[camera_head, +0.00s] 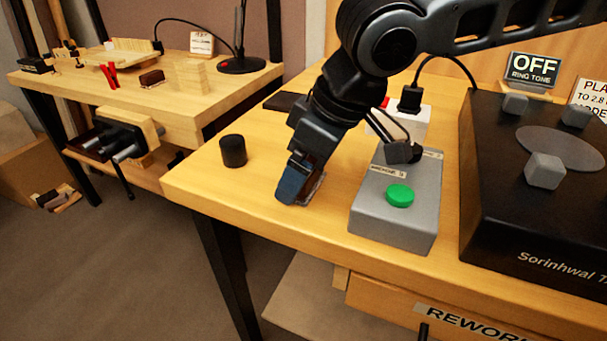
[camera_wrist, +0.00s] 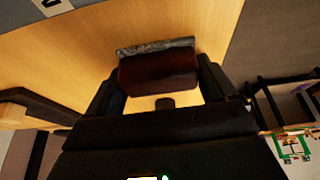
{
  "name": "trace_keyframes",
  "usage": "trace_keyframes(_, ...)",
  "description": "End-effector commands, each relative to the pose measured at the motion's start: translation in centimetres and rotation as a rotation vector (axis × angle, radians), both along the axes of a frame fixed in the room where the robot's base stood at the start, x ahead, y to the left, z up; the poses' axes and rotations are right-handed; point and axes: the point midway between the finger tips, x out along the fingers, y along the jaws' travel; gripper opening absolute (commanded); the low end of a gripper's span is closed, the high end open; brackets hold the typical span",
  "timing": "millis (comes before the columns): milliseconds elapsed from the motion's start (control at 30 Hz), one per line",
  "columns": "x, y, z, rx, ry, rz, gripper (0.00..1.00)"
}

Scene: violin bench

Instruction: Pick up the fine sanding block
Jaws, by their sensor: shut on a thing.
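The sanding block (camera_wrist: 158,72) is dark red-brown with a speckled grey strip along its far side. In the wrist view it sits between the two fingers of my gripper (camera_wrist: 160,82), which are shut on its ends. In the head view my gripper (camera_head: 303,186) points down at the near part of the wooden bench, left of the grey button box. There the fingers hide most of the block, and only a grey edge (camera_head: 319,189) shows beside them. I cannot tell whether the block touches the bench top. Its grit is not readable.
A black cylinder (camera_head: 232,151) stands to the left near the bench edge. The grey box (camera_head: 372,218) with a green button is close on the right, before a large black machine (camera_head: 480,235). A second bench (camera_head: 180,122) at the back left bears another red-brown block (camera_head: 152,78).

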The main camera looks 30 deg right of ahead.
Motion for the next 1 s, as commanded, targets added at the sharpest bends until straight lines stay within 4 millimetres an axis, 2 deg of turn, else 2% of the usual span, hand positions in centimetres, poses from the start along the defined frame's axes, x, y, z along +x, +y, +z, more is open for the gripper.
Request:
trace_keyframes(33, 0.0, 0.0, 0.0, 0.000, 0.000, 0.000, 0.67)
trace_keyframes(200, 0.0, 0.0, 0.0, 0.000, 0.000, 0.000, 0.53)
trace_keyframes(567, 0.0, 0.0, 0.7, 0.001, -0.001, 0.000, 0.53)
trace_keyframes(667, 0.0, 0.0, 1.7, 0.001, -0.001, -0.001, 0.53)
trace_keyframes(833, -0.1, -0.2, 4.7, 0.003, -0.002, -0.001, 0.53)
trace_keyframes(1000, -2.6, -3.1, 6.6, 0.002, -0.001, -0.005, 0.53)
